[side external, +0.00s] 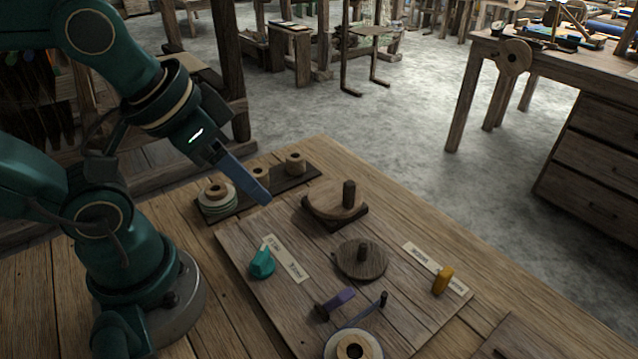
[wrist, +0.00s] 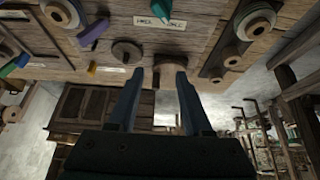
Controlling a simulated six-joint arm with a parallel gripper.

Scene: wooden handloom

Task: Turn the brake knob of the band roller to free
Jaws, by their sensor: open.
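A teal knob (side external: 262,264) stands on the wooden board (side external: 250,240) beside a pale label plate (side external: 287,258); it shows at the top edge in the wrist view (wrist: 168,7). A yellow knob (side external: 442,280) sits on another label plate (side external: 418,256) at the board's right. The lettering is too small to read surely, so I cannot tell which knob is the band roller's brake. My gripper (side external: 264,200) is open and empty above the board's back left edge, apart from both knobs. The wrist view shows its parted fingers (wrist: 160,74).
A wooden disc with a tall peg (side external: 337,200), a second pegged disc (side external: 360,260), a purple lever (side external: 335,303) and a spool (side external: 353,348) stand on or by the board. A rack with several spools (side external: 218,196) lies behind.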

